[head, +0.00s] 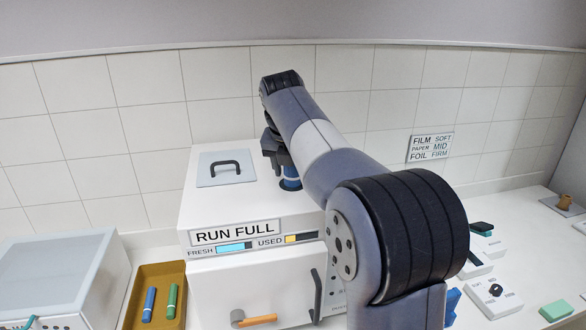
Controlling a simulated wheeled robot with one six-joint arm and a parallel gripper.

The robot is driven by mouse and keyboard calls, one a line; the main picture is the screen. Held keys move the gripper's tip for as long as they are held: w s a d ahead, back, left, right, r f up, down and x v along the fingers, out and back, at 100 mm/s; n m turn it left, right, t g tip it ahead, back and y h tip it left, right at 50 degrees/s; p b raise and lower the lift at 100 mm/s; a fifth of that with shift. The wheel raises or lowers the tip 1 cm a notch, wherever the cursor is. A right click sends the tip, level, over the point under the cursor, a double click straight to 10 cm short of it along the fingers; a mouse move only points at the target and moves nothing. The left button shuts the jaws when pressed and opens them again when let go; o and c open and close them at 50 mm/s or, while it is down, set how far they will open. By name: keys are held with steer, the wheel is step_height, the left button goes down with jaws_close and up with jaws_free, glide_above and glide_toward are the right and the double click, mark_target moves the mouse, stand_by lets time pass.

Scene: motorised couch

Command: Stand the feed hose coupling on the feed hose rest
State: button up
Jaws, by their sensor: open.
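My gripper (277,160) points down over the top of the white machine, close to its back right. It is open. A blue cylindrical piece (291,184), possibly the feed hose coupling, stands upright on the machine top at the fingers. My gripper and arm partly hide it, and I cannot tell whether it is between the fingers or touching them. I cannot make out a feed hose rest for certain; my arm covers the area right of the machine.
An amber tray (155,273) holds a blue and a green stick. A grey-topped box (50,270) stands left. Small blocks and a green pad (556,310) lie right.

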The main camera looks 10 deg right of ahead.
steer(key=v, duration=1.2)
steer(key=shift+r, duration=0.15)
stand_by(0.9)
